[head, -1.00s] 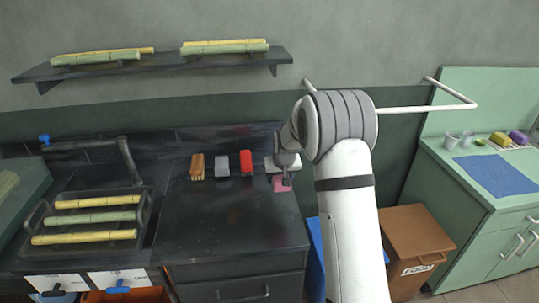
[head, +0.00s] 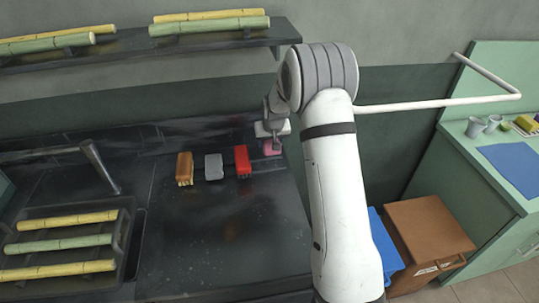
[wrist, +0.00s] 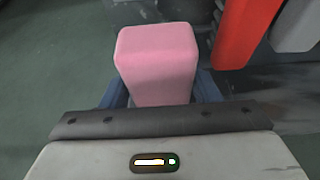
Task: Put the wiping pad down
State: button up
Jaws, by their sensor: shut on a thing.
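The wiping pad, a pink block (head: 271,147), is in my gripper (head: 271,139) at the back right of the dark counter (head: 225,230), to the right of the red block. In the wrist view the pink pad (wrist: 158,60) stands between the two blue fingers of my gripper (wrist: 160,92), which are shut on it. I cannot tell whether the pad touches the counter. My wrist partly hides it in the head view.
A red block (head: 243,161), a grey block (head: 213,166) and a tan brush-like block (head: 185,168) stand in a row left of the pad. Cane pieces lie in a tray (head: 120,240) at the left. A shelf (head: 150,42) hangs above. The counter's front is clear.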

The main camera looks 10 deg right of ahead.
notch_tip(320, 180, down, 7)
jog(key=shift+f+p, duration=0.1)
jog(key=shift+p, duration=0.55)
jog(key=shift+f+b, duration=0.45)
jog(key=shift+b, duration=0.2)
jog(key=shift+f, duration=0.15)
jog(key=o, duration=1)
jog(key=shift+o, duration=0.2)
